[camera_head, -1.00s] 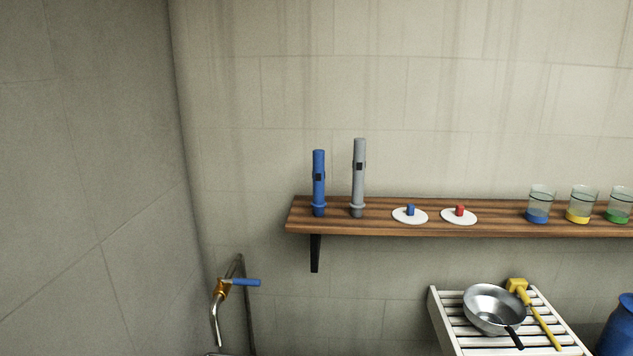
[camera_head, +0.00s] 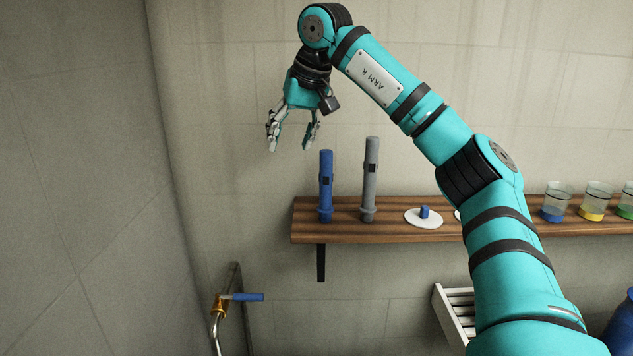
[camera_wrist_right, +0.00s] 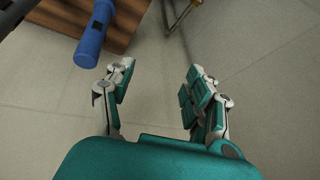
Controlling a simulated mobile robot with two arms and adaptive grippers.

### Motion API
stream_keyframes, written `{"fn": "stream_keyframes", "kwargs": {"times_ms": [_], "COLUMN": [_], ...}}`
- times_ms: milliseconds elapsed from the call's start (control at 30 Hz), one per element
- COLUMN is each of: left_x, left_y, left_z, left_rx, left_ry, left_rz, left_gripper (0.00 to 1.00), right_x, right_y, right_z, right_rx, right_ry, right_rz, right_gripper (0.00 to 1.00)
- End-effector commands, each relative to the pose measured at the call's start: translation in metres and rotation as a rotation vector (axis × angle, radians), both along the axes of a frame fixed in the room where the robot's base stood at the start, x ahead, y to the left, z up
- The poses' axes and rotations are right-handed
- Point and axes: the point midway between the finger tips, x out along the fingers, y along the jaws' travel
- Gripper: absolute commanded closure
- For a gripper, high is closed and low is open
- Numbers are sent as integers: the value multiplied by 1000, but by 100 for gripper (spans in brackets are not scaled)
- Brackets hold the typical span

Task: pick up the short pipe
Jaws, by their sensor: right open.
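Two pipes stand upright on the wooden shelf (camera_head: 400,233). The short pipe is the blue one (camera_head: 326,185), at the shelf's left end. A taller grey pipe (camera_head: 370,180) stands just right of it. My right gripper (camera_head: 290,146) is open and empty, above and left of the blue pipe, fingers pointing down. In the right wrist view the blue pipe (camera_wrist_right: 93,38) shows at the upper left, outside the open fingers (camera_wrist_right: 158,88) and apart from them. My left gripper is not in view.
A white disc with a blue plug (camera_head: 424,217) lies right of the pipes. Jars with coloured bases (camera_head: 594,204) stand further right. A tap with a blue lever (camera_head: 240,297) is below left. My right arm hides part of the shelf and the slatted rack (camera_head: 455,314).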

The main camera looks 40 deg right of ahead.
Motion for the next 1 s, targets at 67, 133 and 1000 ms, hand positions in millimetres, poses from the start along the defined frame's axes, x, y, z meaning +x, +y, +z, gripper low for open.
{"fn": "stream_keyframes", "kwargs": {"times_ms": [67,133,1000], "left_x": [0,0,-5], "left_y": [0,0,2], "left_z": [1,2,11], "left_rx": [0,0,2], "left_ry": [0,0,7], "left_rz": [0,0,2], "left_gripper": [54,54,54], "right_x": [-27,-44,-17], "right_y": [-39,-59,-94], "right_z": [25,35,-70], "right_rx": [-88,-134,-169], "right_ry": [31,59,90], "right_rz": [-31,-45,-55], "right_gripper": [45,45,45]}}
